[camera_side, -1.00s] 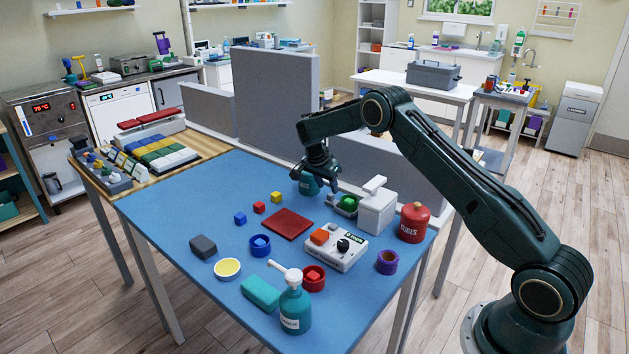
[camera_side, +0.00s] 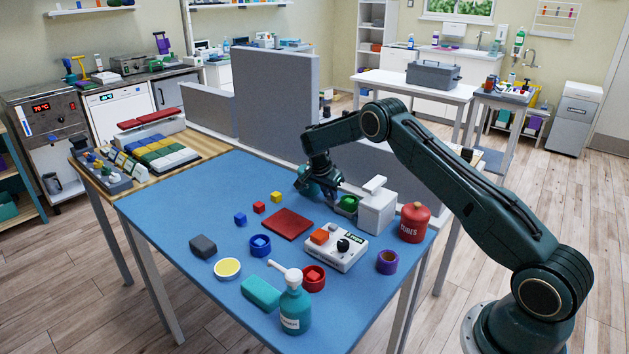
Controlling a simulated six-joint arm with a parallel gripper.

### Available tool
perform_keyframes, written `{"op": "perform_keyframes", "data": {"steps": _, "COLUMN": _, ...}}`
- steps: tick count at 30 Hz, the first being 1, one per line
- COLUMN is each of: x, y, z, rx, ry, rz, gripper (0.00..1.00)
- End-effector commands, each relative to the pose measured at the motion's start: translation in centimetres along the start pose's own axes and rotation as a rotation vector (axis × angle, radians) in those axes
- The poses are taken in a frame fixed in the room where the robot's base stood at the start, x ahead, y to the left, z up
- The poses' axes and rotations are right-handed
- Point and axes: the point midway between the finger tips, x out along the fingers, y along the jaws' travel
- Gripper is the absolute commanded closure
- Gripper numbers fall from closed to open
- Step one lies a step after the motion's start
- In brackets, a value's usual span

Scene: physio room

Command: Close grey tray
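The grey tray (camera_side: 342,213) sticks out to the left from the lower part of a white box (camera_side: 376,212) with a raised handle on top. A green item (camera_side: 348,203) lies in the tray. My gripper (camera_side: 318,195) is low over the blue table, just left of the tray's outer end. I cannot tell whether it touches the tray. The fingers are small and dark here, so their opening is unclear. A teal jar (camera_side: 312,188) behind my gripper is mostly hidden by it.
A red canister (camera_side: 414,222) stands right of the white box. A white control panel (camera_side: 336,247) and a dark red mat (camera_side: 287,224) lie in front. Small red (camera_side: 259,207), yellow (camera_side: 276,197) and blue (camera_side: 240,218) cubes lie to the left. A grey partition (camera_side: 275,105) rises behind.

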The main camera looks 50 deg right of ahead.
Motion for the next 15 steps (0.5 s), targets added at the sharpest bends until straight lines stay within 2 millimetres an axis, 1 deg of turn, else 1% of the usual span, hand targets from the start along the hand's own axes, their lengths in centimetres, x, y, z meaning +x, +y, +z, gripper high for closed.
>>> {"op": "perform_keyframes", "data": {"steps": 8, "x": -0.1, "y": 0.3, "z": 0.0, "rx": 0.0, "ry": 0.001, "rz": 0.001, "gripper": 1.0}}
{"op": "perform_keyframes", "data": {"steps": 15, "x": -0.1, "y": 1.8, "z": -0.2, "rx": -0.001, "ry": 0.003, "rz": 0.002, "gripper": 1.0}}
